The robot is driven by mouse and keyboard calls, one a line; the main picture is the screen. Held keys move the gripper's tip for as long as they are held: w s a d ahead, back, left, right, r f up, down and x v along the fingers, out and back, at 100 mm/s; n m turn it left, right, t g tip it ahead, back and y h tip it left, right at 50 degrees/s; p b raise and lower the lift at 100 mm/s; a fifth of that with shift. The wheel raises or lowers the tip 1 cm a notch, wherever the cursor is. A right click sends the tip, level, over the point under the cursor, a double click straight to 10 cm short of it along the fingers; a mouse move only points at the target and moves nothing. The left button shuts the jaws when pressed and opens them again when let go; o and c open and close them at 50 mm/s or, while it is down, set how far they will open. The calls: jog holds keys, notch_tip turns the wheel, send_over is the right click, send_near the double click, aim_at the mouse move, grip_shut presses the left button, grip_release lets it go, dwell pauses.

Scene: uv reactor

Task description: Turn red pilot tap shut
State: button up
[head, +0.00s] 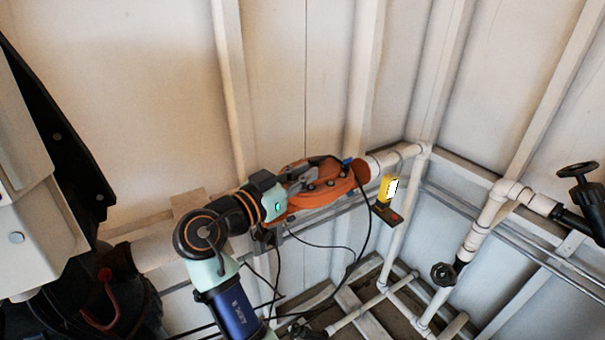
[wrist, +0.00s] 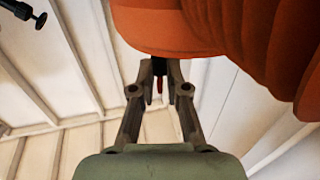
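In the wrist view, the two dark fingers of my gripper (wrist: 160,84) reach up beside a large orange body. A small dark piece with a red tip (wrist: 160,86) shows between the fingertips; it may be the red pilot tap, but I cannot tell for sure. The fingers stand close to its sides, and contact is unclear. In the head view, the orange housing (head: 318,190) is on the white pipe along the wall. My arm's wrist is at its left side.
A yellow box (head: 388,188) above a dark plate with a red spot (head: 396,217) is right of the housing. Black handwheels (head: 577,169) and (head: 444,273) sit on white pipes at right. A red curved part (head: 104,275) is at lower left. Dark cables hang near my arm.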

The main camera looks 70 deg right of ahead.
jog(key=shift+o, duration=0.7)
jog(key=shift+r, duration=0.1)
jog(key=v, duration=0.7)
jog(key=shift+w+a, duration=0.15)
jog(key=shift+a, duration=0.1)
